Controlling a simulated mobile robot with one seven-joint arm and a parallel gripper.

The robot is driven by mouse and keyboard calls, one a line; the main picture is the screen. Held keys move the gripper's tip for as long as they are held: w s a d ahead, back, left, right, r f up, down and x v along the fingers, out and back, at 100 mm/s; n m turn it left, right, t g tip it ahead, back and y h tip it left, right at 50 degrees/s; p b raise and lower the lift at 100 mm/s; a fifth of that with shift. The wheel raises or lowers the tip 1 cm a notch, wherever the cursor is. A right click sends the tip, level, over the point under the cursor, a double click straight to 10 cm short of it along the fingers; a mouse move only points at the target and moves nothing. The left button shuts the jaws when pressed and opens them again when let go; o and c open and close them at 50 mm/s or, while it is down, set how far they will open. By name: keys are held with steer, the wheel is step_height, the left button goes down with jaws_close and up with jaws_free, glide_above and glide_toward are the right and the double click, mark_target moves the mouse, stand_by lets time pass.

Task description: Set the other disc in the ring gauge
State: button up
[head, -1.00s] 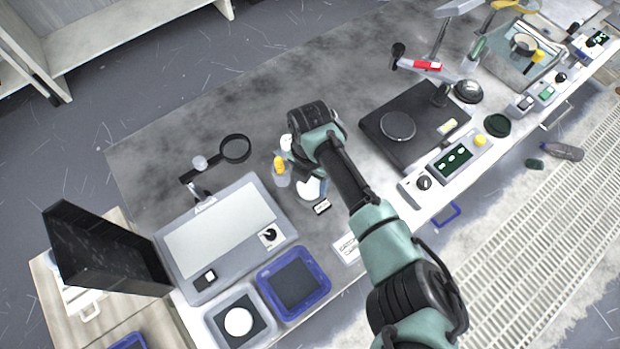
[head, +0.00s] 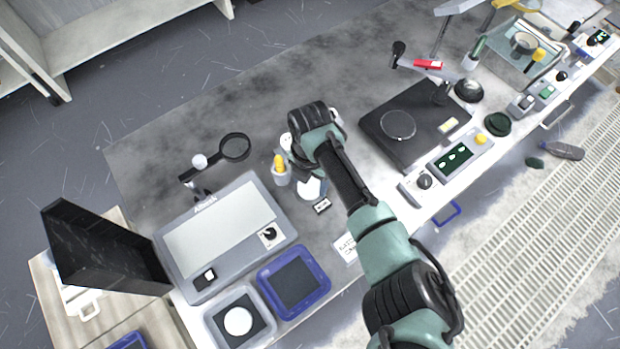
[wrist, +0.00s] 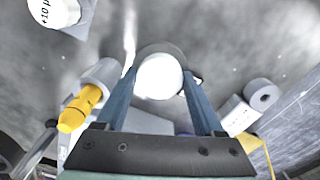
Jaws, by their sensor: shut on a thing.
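My gripper (wrist: 158,82) is shut on a white disc (wrist: 159,76), which sits between the two blue fingers in the wrist view. A grey curved rim (wrist: 162,47) shows just beyond the disc; it may be the ring gauge, and I cannot tell whether the disc is inside it or above it. In the head view my wrist hides the held disc and the spot under it. Another white disc (head: 238,321) lies in a grey tray (head: 211,318) at the front left of the bench.
A yellow-topped bottle (head: 280,170) stands close left of my gripper. A black-ringed magnifier (head: 235,148), a grey instrument (head: 222,237) and a blue tray (head: 323,284) are farther left. A black polishing machine (head: 383,143) stands to the right.

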steer(key=o, duration=1.5)
step_height(320, 180, up, 13)
